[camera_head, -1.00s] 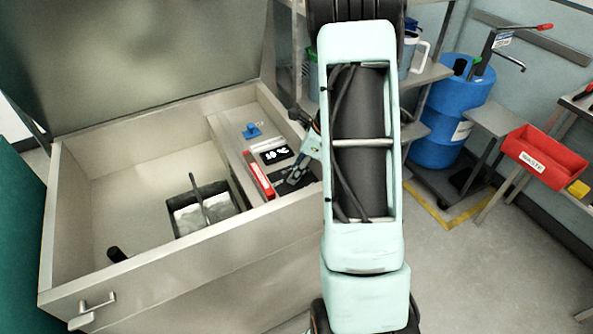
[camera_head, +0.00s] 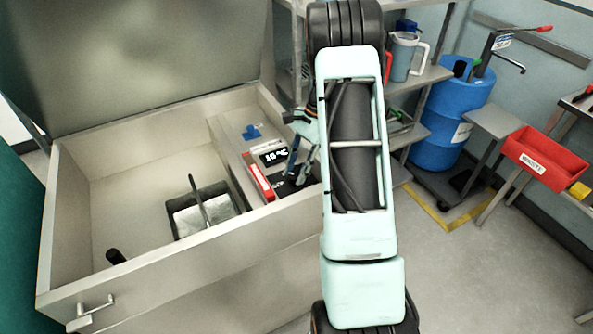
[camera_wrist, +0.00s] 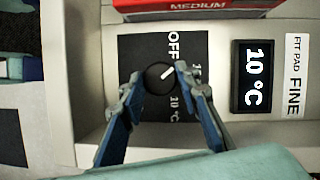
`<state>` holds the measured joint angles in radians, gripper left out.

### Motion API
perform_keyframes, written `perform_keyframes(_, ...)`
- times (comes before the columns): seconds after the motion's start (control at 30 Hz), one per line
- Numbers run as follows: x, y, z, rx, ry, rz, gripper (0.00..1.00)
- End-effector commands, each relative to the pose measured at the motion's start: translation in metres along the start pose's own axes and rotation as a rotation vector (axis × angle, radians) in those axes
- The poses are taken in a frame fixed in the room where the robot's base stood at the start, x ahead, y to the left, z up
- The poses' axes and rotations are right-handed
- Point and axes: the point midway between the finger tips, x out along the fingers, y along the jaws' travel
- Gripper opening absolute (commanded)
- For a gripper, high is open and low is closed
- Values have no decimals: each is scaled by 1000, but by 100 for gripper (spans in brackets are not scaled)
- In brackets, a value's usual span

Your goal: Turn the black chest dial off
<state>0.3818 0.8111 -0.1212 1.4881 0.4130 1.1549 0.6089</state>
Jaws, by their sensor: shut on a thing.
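The black dial (camera_wrist: 158,78) is a round knob with a white pointer line, on a black panel (camera_wrist: 135,50) in the wrist view. The word OFF is printed above it, with 10 °C marked below and another partly hidden mark at right. The pointer aims up and right, not straight at OFF. My gripper (camera_wrist: 159,80) is shut on the dial, with one blue finger at each side. The display (camera_wrist: 258,77) beside it reads 10 °C. In the head view my gripper (camera_head: 294,172) is over the chest's right-hand panel, and the dial is hidden there.
The open chest (camera_head: 100,200) holds a dark-framed tray (camera_head: 202,212). A red box (camera_head: 259,178) lies left of the gripper, and its edge labelled MEDIUM also shows in the wrist view (camera_wrist: 200,5). The raised lid (camera_head: 140,55) stands behind. A shelf and blue drum (camera_head: 450,115) stand right.

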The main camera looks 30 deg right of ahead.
Motion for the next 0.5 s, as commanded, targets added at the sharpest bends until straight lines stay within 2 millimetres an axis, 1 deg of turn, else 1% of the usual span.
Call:
perform_keyframes(0.2,1,-2,0,-187,0,78,6)
perform_keyframes(0.5,1,-3,0,-394,0,164,6)
